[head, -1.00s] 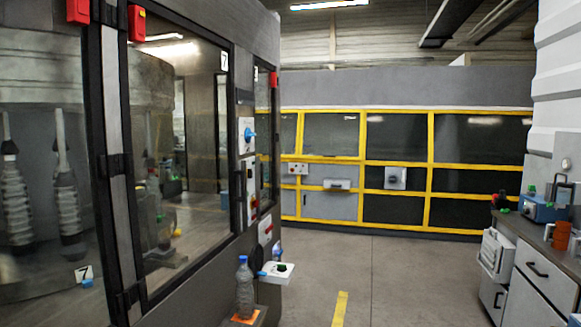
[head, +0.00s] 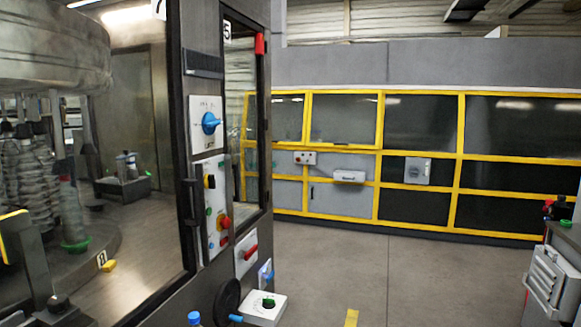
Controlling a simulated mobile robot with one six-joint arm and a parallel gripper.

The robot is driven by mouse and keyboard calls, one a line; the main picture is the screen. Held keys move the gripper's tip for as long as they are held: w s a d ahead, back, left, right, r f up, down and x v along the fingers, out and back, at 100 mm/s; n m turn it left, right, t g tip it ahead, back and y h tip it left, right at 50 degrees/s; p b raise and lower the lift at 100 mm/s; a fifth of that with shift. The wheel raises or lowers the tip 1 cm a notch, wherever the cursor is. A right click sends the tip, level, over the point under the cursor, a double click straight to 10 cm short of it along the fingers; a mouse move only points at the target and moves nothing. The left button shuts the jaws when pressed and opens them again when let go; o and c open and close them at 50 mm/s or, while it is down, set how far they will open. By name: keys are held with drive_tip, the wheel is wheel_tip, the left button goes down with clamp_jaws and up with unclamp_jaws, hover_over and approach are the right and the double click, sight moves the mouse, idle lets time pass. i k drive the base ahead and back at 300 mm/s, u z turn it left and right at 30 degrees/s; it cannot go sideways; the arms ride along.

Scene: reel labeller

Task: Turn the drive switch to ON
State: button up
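Several controls are on the machine's narrow grey side at centre-left in the head view. A blue rotary knob (head: 211,123) sits on a white plate with small marks. Below it, a control panel (head: 210,210) carries a black-and-yellow switch (head: 209,181), a red knob (head: 224,222) and a green button. My gripper is not in view.
A glazed machine door (head: 125,150) fills the left. A blue bottle cap (head: 194,318) shows at the bottom edge. A yellow-framed enclosure (head: 420,150) with a grey rotary switch (head: 417,171) stands behind.

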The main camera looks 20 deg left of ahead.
sight(209, 180)
drive_tip(key=u, duration=0.55)
drive_tip(key=i, duration=1.25)
drive_tip(key=u, duration=1)
drive_tip(key=i, duration=0.25)
drive_tip(key=u, duration=0.2)
drive_tip(key=k, duration=0.75)
drive_tip(key=u, duration=0.2)
drive_tip(key=i, duration=0.8)
drive_tip(key=z, duration=0.15)
